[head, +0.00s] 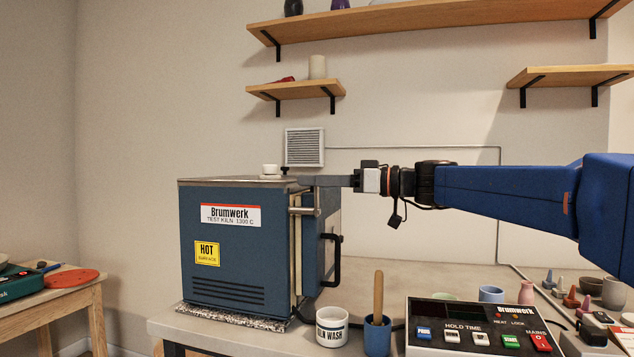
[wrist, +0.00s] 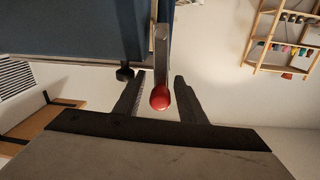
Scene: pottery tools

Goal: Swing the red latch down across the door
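The red latch shows in the wrist view as a grey metal bar (wrist: 161,48) ending in a round red knob (wrist: 160,97). The knob is between the two fingers of my gripper (wrist: 160,82), with a visible gap on each side. My gripper is open. In the head view my gripper (head: 312,181) reaches in from the right to the kiln's top right edge, and I cannot make out the red knob there. The blue kiln (head: 225,265) stands on the bench. Its door (head: 316,245), with a black handle (head: 336,258), is on the right side and looks closed or nearly so.
A white wash tub (head: 331,328), a blue cup with a wooden handle (head: 377,335) and a control box (head: 480,328) stand right of the kiln. A small shelf (head: 297,90) hangs above. In the wrist view a black knob (wrist: 125,73) is close to the left finger.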

